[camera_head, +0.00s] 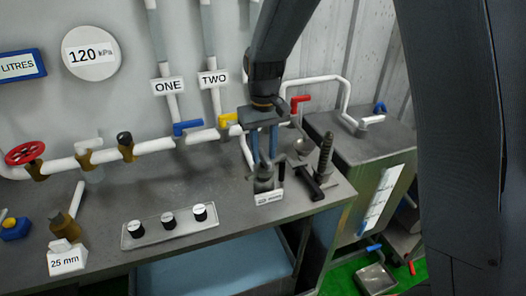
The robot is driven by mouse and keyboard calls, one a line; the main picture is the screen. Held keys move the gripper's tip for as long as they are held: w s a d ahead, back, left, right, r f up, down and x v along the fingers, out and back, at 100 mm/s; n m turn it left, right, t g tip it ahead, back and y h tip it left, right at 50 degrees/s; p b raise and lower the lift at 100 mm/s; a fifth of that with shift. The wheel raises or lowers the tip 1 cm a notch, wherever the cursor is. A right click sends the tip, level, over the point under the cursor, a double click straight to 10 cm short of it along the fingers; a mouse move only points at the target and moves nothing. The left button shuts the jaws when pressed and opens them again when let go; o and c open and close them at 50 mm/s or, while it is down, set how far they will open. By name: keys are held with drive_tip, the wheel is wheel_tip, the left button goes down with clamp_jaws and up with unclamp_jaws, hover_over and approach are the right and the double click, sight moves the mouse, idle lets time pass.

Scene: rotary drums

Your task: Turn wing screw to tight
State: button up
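My gripper (265,164) points straight down near the right front part of the grey bench, its two blue-grey fingers a little apart. The fingertips are at the top of a small dark fixture (264,184) with a white label plate (268,198) at its foot; the label is too small to read. The wing screw cannot be clearly made out; the fingers cover the top of this fixture. I cannot tell whether the fingers touch or grip anything.
A threaded dark post (325,155) and a black-handled bar (308,182) stand close right of my gripper. White pipes with a blue valve lever (187,127) and a yellow lever (227,119) run behind. A tray with knobs (170,226) lies front left. The middle bench is clear.

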sight(264, 154)
drive_tip(key=shift+r+b, duration=1.3)
drive_tip(key=shift+r, duration=2.6)
